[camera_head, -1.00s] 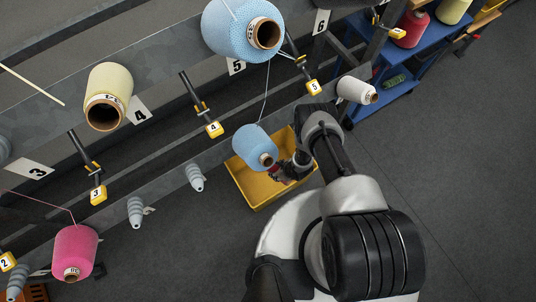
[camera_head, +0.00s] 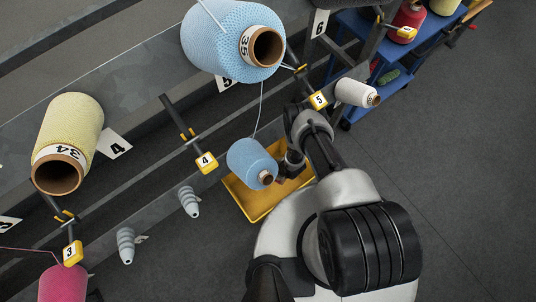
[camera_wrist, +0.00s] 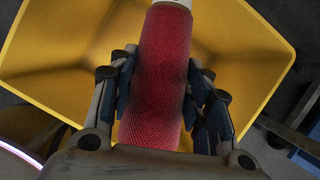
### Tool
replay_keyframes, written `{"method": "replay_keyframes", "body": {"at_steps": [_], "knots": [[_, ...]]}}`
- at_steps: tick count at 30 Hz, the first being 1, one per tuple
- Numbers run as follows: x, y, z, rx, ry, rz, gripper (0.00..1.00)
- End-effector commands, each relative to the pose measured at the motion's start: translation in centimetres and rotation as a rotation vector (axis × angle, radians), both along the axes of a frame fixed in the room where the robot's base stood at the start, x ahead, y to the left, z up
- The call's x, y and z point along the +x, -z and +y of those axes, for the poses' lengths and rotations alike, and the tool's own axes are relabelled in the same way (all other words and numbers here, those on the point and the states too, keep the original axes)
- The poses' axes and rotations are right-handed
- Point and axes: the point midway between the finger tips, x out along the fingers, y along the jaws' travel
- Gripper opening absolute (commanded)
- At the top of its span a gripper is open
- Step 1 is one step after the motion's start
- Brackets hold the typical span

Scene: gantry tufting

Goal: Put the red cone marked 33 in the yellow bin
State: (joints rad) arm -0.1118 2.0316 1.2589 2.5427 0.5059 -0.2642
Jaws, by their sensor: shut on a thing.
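In the wrist view a red cone (camera_wrist: 163,85) with a pale tube end lies lengthwise between the fingers of my gripper (camera_wrist: 161,75). The fingers are shut on its sides. The number on it does not show. The yellow bin (camera_wrist: 52,50) spreads out behind the cone in that view, and the bin looks empty where I can see into it. In the head view the yellow bin (camera_head: 262,207) sits low beside the rack, partly covered by my arm and a blue cone. My gripper (camera_head: 291,166) is over the bin there, mostly hidden.
Blue cone 35 (camera_head: 233,42) and yellow cone 34 (camera_head: 68,137) are on the rack (camera_head: 110,85). A smaller blue cone (camera_head: 251,162) hangs near the bin, and a white cone (camera_head: 354,92) is right of it. A blue cart (camera_head: 355,30) stands behind. Floor at right is clear.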

Motion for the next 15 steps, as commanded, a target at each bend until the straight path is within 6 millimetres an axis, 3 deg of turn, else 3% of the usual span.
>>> {"method": "replay_keyframes", "body": {"at_steps": [10, 11, 15], "knots": [[0.04, 0.55, 0.01, 0.001, 0.0, -0.001, 0.17], [0.04, 0.55, 0.01, 0.001, 0.0, -0.001, 0.47], [0.04, 0.55, 0.01, 0.001, 0.0, -0.001, 0.56]]}}
